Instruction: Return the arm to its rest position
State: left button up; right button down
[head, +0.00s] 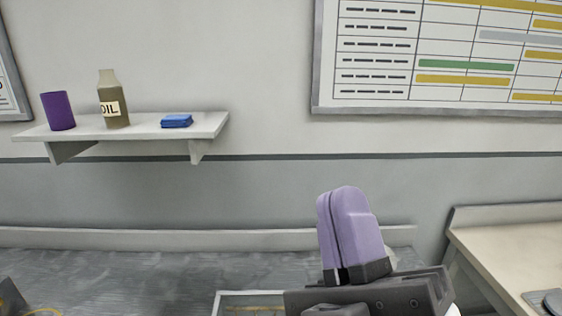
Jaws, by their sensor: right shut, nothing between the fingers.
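My right gripper (345,232) shows in the lower middle of the head view, pointing up. Its two lilac fingers lie against each other with only a thin dark seam between them, and they hold nothing. The fingers sit on a dark grey gripper body at the bottom edge of the view. The gripper is raised in front of the grey work surface and the wall, apart from the objects on the shelf. My left gripper is not in the view.
A wall shelf (80,134) at upper left holds a purple cup (58,111), an oil bottle (113,100) and a folded blue cloth (176,121). A grey worktop (130,275) lies below. A light frame (222,303) is partly hidden behind my gripper. Another bench (510,250) stands right.

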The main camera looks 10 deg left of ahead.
jog(key=w+d+f+m+g+h+p, duration=0.1)
jog(key=w+d+f+m+g+h, duration=0.25)
jog(key=f, duration=0.35)
jog(key=w+d+f+m+g+h+p, duration=0.1)
jog(key=w+d+f+m+g+h, duration=0.3)
jog(key=f, duration=0.3)
jog(key=s+d+f+m+g+p, duration=0.15)
jog(key=d+f, duration=0.25)
jog(key=f, duration=0.6)
jog(key=d+f+m+g+p, duration=0.1)
jog(key=d+f+m+g, duration=0.15)
jog(key=d+f, duration=0.45)
jog(key=s+d+f+m+g+h+p, duration=0.25)
jog(key=s+f+g, duration=0.75)
jog(key=s+f, duration=1.35)
notch_tip(320, 180, up, 37)
jog(key=n+p, duration=0.1)
jog(key=p, duration=3.7)
jog(key=shift+w, duration=0.2)
